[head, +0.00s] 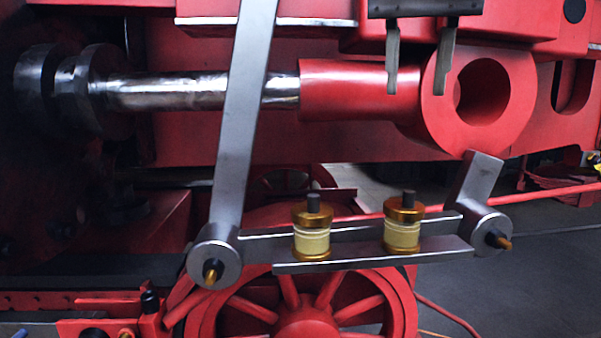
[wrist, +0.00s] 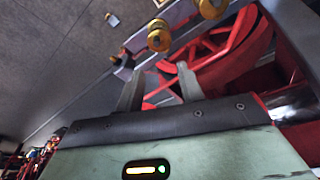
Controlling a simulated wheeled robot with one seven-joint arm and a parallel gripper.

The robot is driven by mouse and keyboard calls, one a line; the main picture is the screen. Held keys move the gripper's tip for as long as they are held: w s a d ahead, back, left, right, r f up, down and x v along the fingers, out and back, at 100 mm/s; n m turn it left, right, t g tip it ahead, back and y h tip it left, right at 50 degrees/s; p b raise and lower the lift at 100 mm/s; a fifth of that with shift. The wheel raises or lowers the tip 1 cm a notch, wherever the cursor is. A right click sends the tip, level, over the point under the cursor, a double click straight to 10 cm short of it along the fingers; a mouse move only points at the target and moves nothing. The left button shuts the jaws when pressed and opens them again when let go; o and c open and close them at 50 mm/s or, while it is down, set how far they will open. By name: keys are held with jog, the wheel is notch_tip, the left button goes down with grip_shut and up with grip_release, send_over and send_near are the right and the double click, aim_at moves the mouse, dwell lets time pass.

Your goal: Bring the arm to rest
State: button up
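My gripper (head: 416,106) points down from the top of the head view, in front of the red rod end with its round eye (head: 520,100). Its two grey fingers are apart with nothing held between them. In the wrist view my gripper (wrist: 160,72) also shows two spread, empty fingers. Below it in the head view is a grey steel linkage bar (head: 375,260). Two brass-and-cream cups, a left one (head: 312,243) and a right one (head: 403,236), sit upright on the bar, apart from the gripper.
A steel lever (head: 240,110) slants up left of the gripper. A polished piston rod (head: 170,92) runs into the red rod end behind it. A red spoked wheel (head: 305,325) stands below the linkage. Grey floor (head: 545,270) is open at right.

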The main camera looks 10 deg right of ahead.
jog(key=s+a+f+n+g+y, duration=0.1)
jog(key=s+a+f+n, duration=0.15)
jog(key=f, duration=0.75)
jog(key=s+a+f+n+g, duration=0.1)
jog(key=a+f+n, duration=0.3)
jog(key=f, duration=0.5)
jog(key=s+d+f+n, duration=0.1)
jog(key=s+f+n, duration=0.2)
jog(key=s+f, duration=0.3)
jog(key=s+d+f+n, duration=0.2)
jog(key=s+f, duration=0.3)
jog(key=f, duration=0.7)
jog(key=shift+s+f+n+g+y+b, duration=0.25)
jog(key=shift+s+n+g+y+b, duration=0.15)
jog(key=shift+n, duration=0.15)
